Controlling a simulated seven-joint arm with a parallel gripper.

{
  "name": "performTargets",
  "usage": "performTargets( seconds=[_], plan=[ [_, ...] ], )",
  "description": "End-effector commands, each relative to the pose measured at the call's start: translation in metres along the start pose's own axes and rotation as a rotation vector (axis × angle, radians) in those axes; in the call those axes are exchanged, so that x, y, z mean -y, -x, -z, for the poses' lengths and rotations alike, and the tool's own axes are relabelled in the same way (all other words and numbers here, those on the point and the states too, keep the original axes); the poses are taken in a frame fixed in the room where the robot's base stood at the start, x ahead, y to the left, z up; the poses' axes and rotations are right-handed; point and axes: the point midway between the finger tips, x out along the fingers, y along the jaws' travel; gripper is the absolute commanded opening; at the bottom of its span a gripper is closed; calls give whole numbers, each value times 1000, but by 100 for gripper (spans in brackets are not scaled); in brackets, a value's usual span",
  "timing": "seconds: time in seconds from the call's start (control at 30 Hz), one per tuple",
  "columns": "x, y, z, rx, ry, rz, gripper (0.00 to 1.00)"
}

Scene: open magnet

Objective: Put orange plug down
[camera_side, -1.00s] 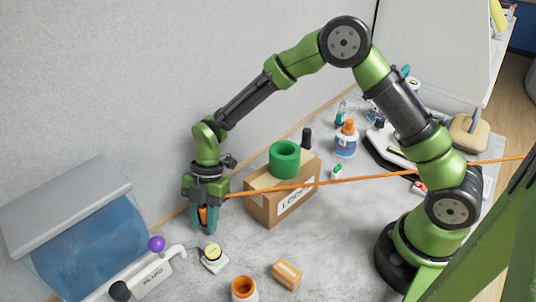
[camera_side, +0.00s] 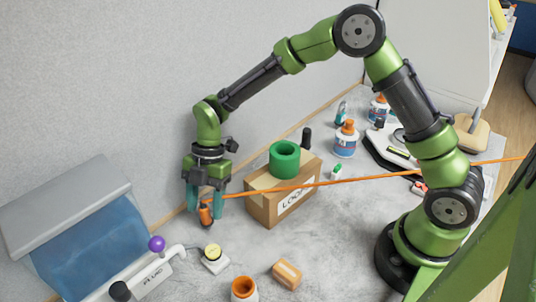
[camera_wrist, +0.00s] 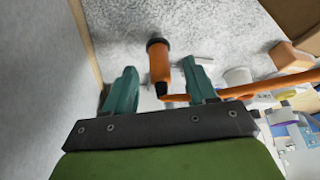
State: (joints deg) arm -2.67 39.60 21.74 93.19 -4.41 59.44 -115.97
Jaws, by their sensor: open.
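The orange plug (camera_side: 206,214) has a dark end and an orange cord (camera_side: 330,182) running off to the right. It is tilted near the grey worktop close to the back wall; I cannot tell whether it rests on the surface. My gripper (camera_side: 205,212) is open just above it, with one teal finger on each side. In the wrist view the plug (camera_wrist: 160,66) shows between the spread fingers of my gripper (camera_wrist: 161,85), with visible gaps on both sides.
A cardboard box (camera_side: 268,208) with a green ring (camera_side: 284,159) on top stands to the right under the cord. A small yellow-topped device (camera_side: 213,256), an orange-rimmed jar (camera_side: 244,289) and a small carton (camera_side: 287,274) stand in front. A blue-fronted case (camera_side: 90,240) is at left.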

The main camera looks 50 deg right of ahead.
Motion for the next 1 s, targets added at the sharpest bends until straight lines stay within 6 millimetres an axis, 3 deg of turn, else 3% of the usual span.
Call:
performTargets(
  seconds=[0.23, 0.57, 0.67, 0.77, 1.0],
  plan=[
    [-1, 54, 0, 1, -1, -4, 56],
    [5, 88, 0, 20, -48, -16, 56],
    [18, 108, 0, 66, -183, -61, 56],
    [43, 139, -2, 119, -431, -160, 56],
    [124, 201, -9, 77, -1135, -486, 56]
  ],
)
